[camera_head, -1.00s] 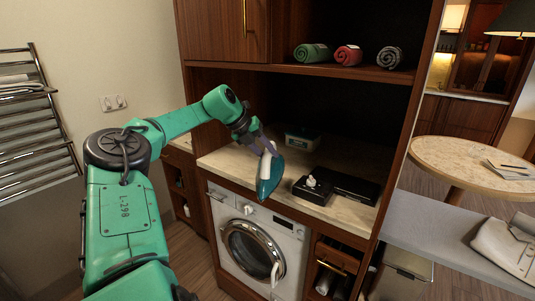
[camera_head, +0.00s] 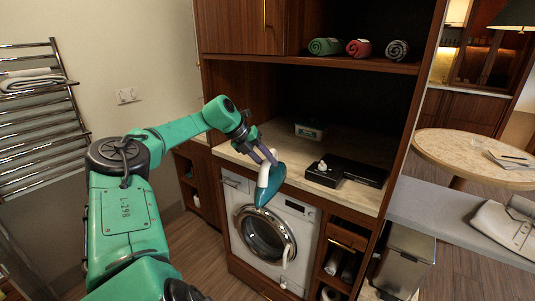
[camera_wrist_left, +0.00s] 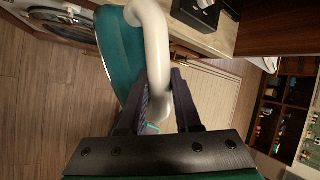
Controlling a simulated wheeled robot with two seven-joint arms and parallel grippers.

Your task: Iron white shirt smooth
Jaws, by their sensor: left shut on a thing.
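The iron (camera_head: 266,190) has a teal body and a pale handle. My left gripper (camera_head: 268,160) is shut on its handle and holds it in the air, tip down, in front of the counter edge and washing machine. In the left wrist view the pale handle (camera_wrist_left: 155,35) passes between the fingers (camera_wrist_left: 160,95), with the teal body (camera_wrist_left: 118,45) beside it. A white cloth item (camera_head: 508,230), which looks like the shirt, lies on a grey board (camera_head: 425,207) at the right. It is partly cut off by the frame. My right gripper is not in view.
The counter (camera_head: 345,192) holds a black box (camera_head: 323,173), a dark flat case (camera_head: 363,172) and a small container (camera_head: 309,131). The washing machine (camera_head: 235,205) stands below. A round table (camera_head: 460,150) is behind the board, a bin (camera_head: 408,255) below it. A towel rack (camera_head: 40,110) is at left.

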